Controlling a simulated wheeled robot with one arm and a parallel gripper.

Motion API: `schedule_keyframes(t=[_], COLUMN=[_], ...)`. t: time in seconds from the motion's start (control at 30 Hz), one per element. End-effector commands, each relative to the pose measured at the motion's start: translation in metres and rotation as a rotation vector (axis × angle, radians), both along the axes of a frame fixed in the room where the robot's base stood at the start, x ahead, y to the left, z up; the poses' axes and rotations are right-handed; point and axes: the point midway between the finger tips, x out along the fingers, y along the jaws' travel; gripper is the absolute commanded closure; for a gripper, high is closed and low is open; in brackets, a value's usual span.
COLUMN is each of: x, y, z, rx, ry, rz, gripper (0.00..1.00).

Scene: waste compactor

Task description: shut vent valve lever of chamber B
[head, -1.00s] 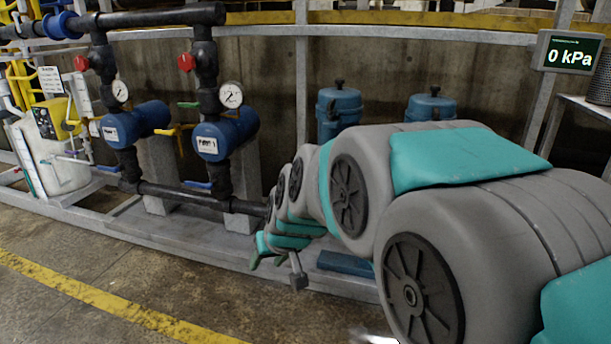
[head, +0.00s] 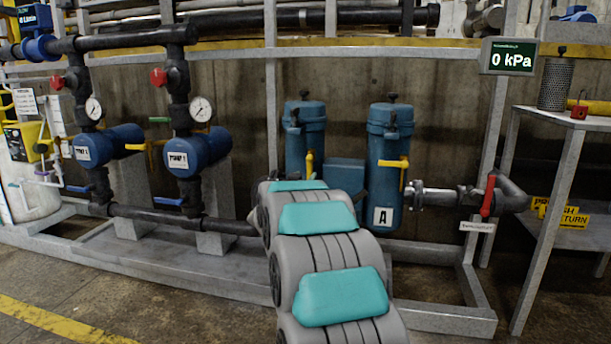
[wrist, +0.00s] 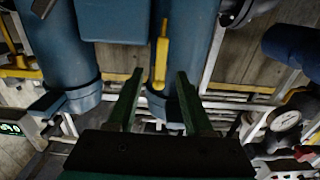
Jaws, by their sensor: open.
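Two blue chambers stand behind my arm in the head view. The right one (head: 384,205) carries an "A" label. The left one (head: 305,132) shows no readable label, as my arm covers its lower part. A yellow lever (head: 310,165) stands upright on the left chamber. In the wrist view, which is roughly upside down, this yellow lever (wrist: 161,58) runs lengthwise in front of the middle blue chamber (wrist: 187,30). My gripper (wrist: 159,78) is open, its green fingers on either side of the lever's line. I cannot tell how far off the lever is. Nothing shows as held.
Chamber A has its own yellow lever (head: 393,164). A red-handled valve (head: 488,195) sits on the pipe at right. The display (head: 509,57) reads 0 kPa. Blue pumps (head: 187,155) with gauges stand left. A table (head: 565,120) stands right. Floor at left front is free.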

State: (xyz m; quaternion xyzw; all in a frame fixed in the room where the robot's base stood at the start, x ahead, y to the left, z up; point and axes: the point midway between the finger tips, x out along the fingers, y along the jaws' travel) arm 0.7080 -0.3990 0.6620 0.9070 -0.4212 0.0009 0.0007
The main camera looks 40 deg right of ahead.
Motion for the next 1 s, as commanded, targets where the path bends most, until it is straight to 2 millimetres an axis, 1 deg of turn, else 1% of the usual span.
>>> schedule_keyframes(t=[0.3,0.5,0.7,0.97,1.0], x=[0.027,0.040,0.046,0.046,0.046], y=[-0.031,-0.045,-0.052,-0.052,-0.052], z=[0.000,0.001,0.000,0.000,0.000], rx=[0.001,0.001,0.002,0.002,0.002], ry=[-0.001,-0.002,0.002,0.002,0.002], rz=[0.002,0.004,0.005,0.005,0.005], gripper=[0.49,0.49,0.49,0.49,0.51])
